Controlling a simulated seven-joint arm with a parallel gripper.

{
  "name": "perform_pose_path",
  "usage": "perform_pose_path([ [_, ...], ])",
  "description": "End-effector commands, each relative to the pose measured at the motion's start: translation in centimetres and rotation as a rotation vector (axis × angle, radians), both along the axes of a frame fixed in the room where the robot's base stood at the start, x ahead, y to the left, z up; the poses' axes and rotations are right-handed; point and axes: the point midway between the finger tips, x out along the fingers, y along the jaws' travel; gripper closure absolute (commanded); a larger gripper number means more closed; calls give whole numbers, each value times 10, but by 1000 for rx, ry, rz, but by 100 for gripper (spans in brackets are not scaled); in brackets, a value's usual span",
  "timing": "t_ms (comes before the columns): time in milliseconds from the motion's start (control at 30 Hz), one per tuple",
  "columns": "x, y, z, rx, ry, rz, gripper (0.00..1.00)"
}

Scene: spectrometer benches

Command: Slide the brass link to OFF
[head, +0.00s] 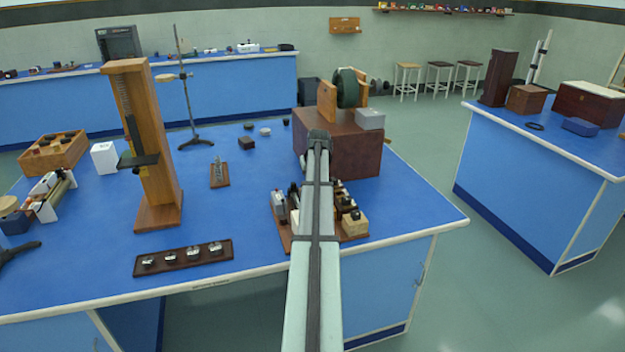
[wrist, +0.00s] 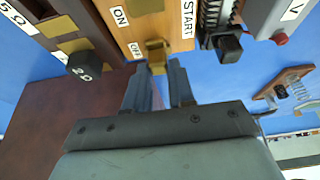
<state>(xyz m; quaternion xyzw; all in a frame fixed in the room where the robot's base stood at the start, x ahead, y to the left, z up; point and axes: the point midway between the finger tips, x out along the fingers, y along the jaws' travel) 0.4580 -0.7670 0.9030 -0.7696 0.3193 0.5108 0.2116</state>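The brass link (wrist: 156,52) sits at the lower edge of a light wooden block (wrist: 150,28) in the wrist view. The block carries an ON label (wrist: 120,16), an OFF label (wrist: 136,50) and a START label (wrist: 188,18); the link lies just right of OFF. My gripper (wrist: 158,70) is open, with one finger on each side of the link's near end. I cannot tell whether either finger touches it. In the head view my arm hides the gripper and the link.
A black knob (wrist: 229,48) and a grey box (wrist: 280,16) marked V are close on the right. A dark block with a knob marked 20 (wrist: 84,64) is on the left. In the head view a brown box (head: 350,150) stands behind the apparatus board (head: 352,237).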

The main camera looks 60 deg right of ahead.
Motion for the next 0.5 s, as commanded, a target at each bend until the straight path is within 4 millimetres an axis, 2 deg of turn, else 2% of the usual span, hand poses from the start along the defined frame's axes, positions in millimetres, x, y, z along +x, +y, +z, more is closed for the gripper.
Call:
perform_pose_path([
  [33, 1, -1, 0, 1, 0, 0, 71],
  [233, 0, 0, 0, 3, 1, 0, 53],
  [500, -1, 1, 1, 4, 4, 0, 53],
])
